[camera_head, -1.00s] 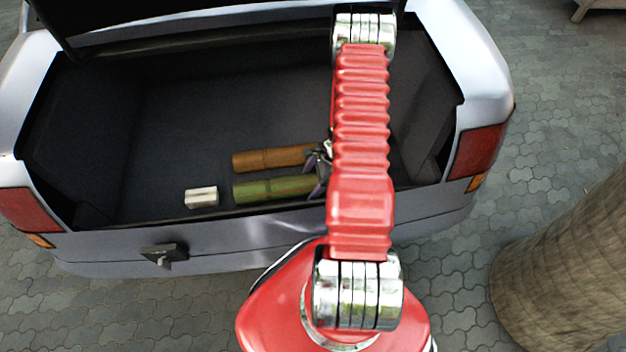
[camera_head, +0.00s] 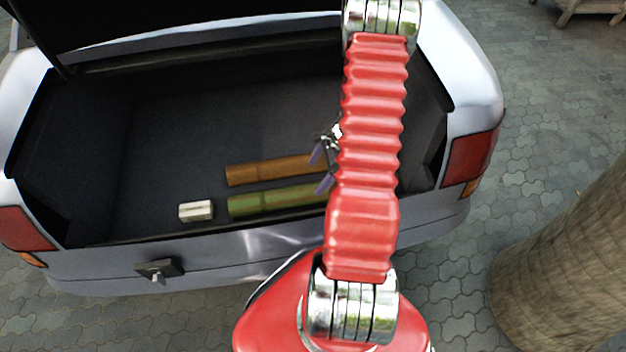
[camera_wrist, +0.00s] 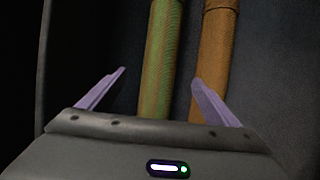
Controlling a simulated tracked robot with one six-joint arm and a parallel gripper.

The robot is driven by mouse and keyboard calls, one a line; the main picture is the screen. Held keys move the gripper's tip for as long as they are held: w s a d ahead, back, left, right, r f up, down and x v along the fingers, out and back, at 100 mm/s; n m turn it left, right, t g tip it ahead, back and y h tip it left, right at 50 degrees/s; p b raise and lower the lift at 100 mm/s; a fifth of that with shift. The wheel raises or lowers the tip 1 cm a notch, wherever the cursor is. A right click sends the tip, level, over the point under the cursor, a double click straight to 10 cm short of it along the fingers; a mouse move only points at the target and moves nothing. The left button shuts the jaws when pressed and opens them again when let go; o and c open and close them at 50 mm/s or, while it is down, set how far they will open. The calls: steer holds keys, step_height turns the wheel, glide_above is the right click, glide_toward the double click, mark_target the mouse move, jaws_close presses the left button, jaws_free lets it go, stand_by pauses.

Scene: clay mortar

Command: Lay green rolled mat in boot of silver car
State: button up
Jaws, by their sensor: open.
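The green rolled mat (camera_head: 275,199) lies on the floor of the silver car's boot (camera_head: 200,140), near the rear sill. A brown rolled mat (camera_head: 270,170) lies beside it, farther in and roughly parallel. My gripper (camera_head: 321,168) is open at the right ends of the rolls, partly hidden behind my red arm. In the wrist view the green mat (camera_wrist: 160,60) runs between the two purple fingers of my gripper (camera_wrist: 160,85), apart from both. The brown mat (camera_wrist: 215,50) passes by the right fingertip; I cannot tell whether they touch. The mats' right ends are hidden by my arm.
A small cream box (camera_head: 196,211) lies in the boot left of the green mat. The raised boot lid (camera_head: 180,20) is at the back. A tree trunk (camera_head: 575,260) stands at the right on grey paving. The boot's left and back floor is clear.

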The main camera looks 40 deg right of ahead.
steer(key=shift+v, duration=1.1)
steer(key=s+a+r+n+t+h, duration=0.1)
steer(key=s+a+r+n, duration=0.1)
steer(key=a+r+n, duration=0.6)
steer(key=s+a+r+n+t+h, duration=0.1)
steer(key=a+r+n, duration=0.7)
steer(key=r, duration=1)
steer(key=s+a+r+n+t+h, duration=0.1)
steer(key=s+a+r+n, duration=0.3)
steer(key=a+r+n, duration=0.4)
steer(key=a+r, duration=0.6)
steer(key=shift+a+n+h, duration=0.3)
steer(key=shift+n+h, duration=0.1)
steer(key=shift+s, duration=0.1)
steer(key=shift+c, duration=0.3)
